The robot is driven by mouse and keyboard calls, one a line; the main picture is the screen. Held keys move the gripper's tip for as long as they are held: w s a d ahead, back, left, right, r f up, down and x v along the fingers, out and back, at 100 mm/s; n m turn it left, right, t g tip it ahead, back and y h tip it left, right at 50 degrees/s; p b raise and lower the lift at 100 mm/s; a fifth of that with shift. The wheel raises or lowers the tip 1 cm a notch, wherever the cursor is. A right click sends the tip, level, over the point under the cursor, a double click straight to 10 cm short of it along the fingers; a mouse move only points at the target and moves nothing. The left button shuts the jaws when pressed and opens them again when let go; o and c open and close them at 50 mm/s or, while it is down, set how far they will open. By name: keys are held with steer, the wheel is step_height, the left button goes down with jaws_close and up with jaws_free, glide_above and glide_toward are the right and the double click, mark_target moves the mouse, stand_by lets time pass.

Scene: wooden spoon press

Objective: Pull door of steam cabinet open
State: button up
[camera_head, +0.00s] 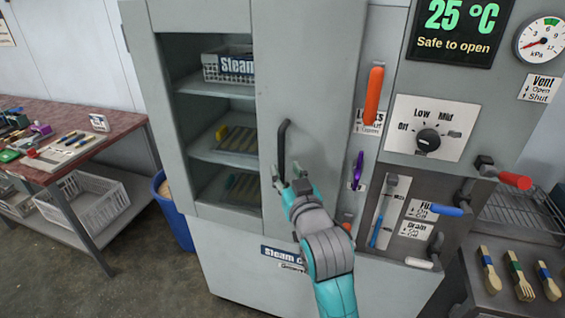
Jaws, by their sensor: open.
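The steam cabinet (172,45) is a tall grey unit in the middle of the head view. Its grey door (310,70) stands upright, with shelves showing to the left of the panel; I cannot tell whether through a gap or a window. A dark vertical bar handle (283,140) is on the door near the panel's left edge. My gripper (287,172), on a teal and grey arm, is open at the handle's lower end. One fingertip shows on each side of the bar there. I cannot tell whether they touch it.
An orange lever (374,92) and a purple lever (356,170) are right of the door. The display (455,30) reads 25 °C, "Safe to open". A blue bin (172,212) and a cluttered workbench (110,150) stand left. Wooden utensils (521,280) lie lower right.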

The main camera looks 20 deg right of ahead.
mark_target(282, 165)
steer(key=shift+w, duration=2.2)
jaws_close()
